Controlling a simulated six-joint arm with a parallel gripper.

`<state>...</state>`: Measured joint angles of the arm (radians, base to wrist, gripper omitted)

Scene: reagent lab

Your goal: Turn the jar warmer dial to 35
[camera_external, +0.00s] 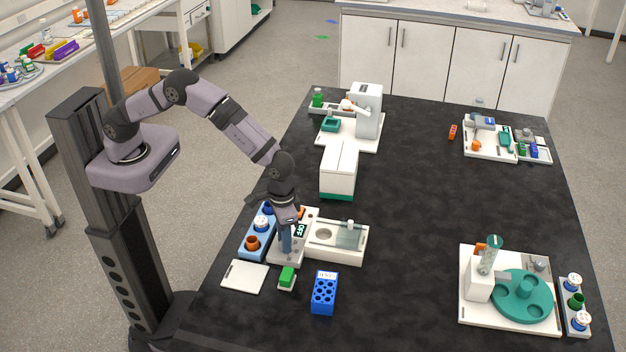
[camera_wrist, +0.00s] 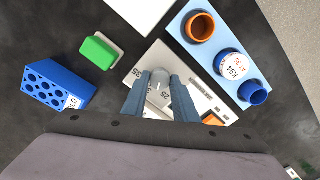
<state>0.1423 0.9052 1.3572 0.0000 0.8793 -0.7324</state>
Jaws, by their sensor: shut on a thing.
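The white jar warmer panel (camera_external: 277,258) lies under my gripper in the external view, and its small dark display (camera_external: 301,230) seems to read OFF. In the wrist view the panel (camera_wrist: 147,61) carries a pale round dial (camera_wrist: 160,76) with printed numbers around it, one of which looks like 35, left of the dial. My gripper (camera_wrist: 161,83) points down with its two blue-grey fingers on either side of the dial, shut on it. It also shows in the external view (camera_external: 287,250). The fingers hide part of the dial and scale, so I cannot tell its setting.
A blue rack (camera_wrist: 217,59) with an orange cup, a labelled jar and a blue cup stands beside the panel. A green-topped block (camera_wrist: 99,51) and a blue tube rack (camera_external: 324,293) stand near. A white box with a round well (camera_external: 345,257) adjoins at right.

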